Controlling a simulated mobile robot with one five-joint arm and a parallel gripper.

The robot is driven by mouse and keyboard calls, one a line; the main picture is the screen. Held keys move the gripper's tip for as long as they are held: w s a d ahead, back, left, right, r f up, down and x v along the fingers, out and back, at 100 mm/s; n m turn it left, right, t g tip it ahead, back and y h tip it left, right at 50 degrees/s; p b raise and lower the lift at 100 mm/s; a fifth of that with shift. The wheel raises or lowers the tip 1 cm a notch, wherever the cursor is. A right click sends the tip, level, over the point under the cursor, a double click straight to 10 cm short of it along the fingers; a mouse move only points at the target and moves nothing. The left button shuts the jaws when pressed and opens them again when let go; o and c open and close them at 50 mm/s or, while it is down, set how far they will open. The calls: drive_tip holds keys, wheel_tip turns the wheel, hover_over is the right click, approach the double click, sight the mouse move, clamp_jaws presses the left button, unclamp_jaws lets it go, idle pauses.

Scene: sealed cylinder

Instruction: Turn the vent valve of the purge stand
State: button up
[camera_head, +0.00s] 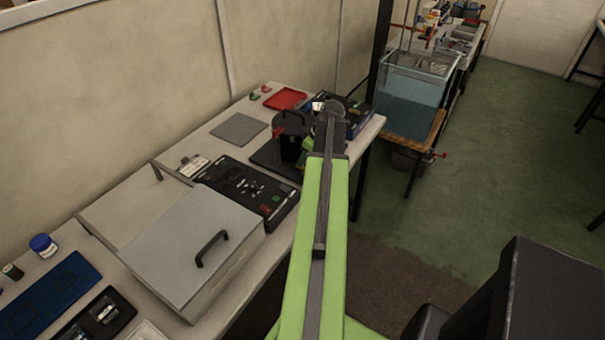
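A dark stand (291,140) with a black cylindrical body and a handle on top stands on the bench, just left of the end of my arm. A small red part (278,132), which looks like its valve handle, sticks out on its left side. My arm reaches forward over the bench. My gripper (329,108) is at its far end, to the right of the stand's top. The fingers are hidden or too small to make out, and I cannot tell whether they touch anything. The arm hides the stand's right side.
A grey case (190,245) with a black handle sits on the near bench. Behind it lie a black panel (250,190), a grey mat (239,129) and a red tray (285,98). A water tank (410,90) stands at the back right. The green floor on the right is open.

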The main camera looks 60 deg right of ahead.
sight(303, 168)
drive_tip(key=b+x, duration=0.1)
drive_tip(key=x, duration=0.2)
drive_tip(key=shift+f+b, duration=0.25)
drive_tip(key=shift+b, duration=0.15)
drive_tip(key=shift+r, duration=0.1)
